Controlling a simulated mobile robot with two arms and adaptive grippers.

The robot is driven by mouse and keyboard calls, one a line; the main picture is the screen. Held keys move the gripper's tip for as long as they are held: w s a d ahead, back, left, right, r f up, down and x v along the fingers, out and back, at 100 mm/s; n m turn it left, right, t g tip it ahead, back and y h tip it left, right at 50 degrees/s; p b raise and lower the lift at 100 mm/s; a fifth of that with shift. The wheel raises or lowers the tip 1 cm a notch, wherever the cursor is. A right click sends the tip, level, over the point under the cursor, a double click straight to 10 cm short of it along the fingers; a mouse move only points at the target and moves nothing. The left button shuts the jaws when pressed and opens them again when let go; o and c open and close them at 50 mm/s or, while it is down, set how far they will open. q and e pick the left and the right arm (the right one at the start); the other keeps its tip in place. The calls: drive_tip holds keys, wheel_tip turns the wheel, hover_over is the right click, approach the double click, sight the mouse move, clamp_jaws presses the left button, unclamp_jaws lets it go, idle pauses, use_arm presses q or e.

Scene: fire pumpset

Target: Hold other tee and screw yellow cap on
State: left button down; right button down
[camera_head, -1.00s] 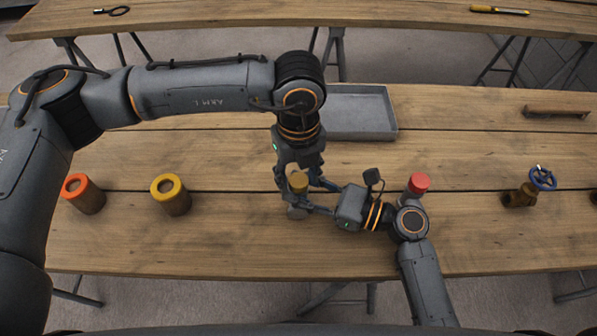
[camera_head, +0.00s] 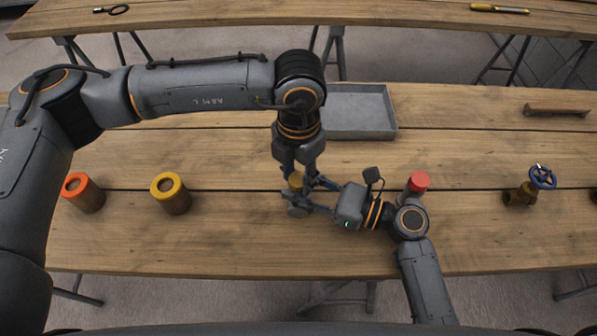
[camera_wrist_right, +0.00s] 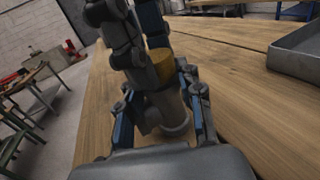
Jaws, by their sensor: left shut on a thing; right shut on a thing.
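A yellow cap (camera_head: 296,180) sits on top of a grey tee (camera_head: 297,211) on the near table. My left gripper (camera_head: 299,182) comes down from above and is shut on the yellow cap. My right gripper (camera_head: 311,199) reaches in from the right and is shut on the tee, low around its body. In the right wrist view the yellow cap (camera_wrist_right: 160,66) is above the upright grey tee (camera_wrist_right: 170,108), between the left fingers. The fingers partly hide both; I cannot tell how far the cap is threaded.
A red-topped fitting (camera_head: 418,183) stands close to my right wrist. Orange-topped (camera_head: 83,193) and yellow-topped (camera_head: 171,193) cylinders stand at left. A grey tray (camera_head: 360,110) lies behind; a blue-wheeled valve (camera_head: 527,192) is at right. The front middle is clear.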

idle(0.3)
use_arm(q)
drive_tip(key=c, duration=0.9)
unclamp_jaws()
drive_tip(key=shift+r, duration=0.15)
drive_tip(key=shift+r, duration=2.15)
drive_tip(key=shift+c, duration=0.4)
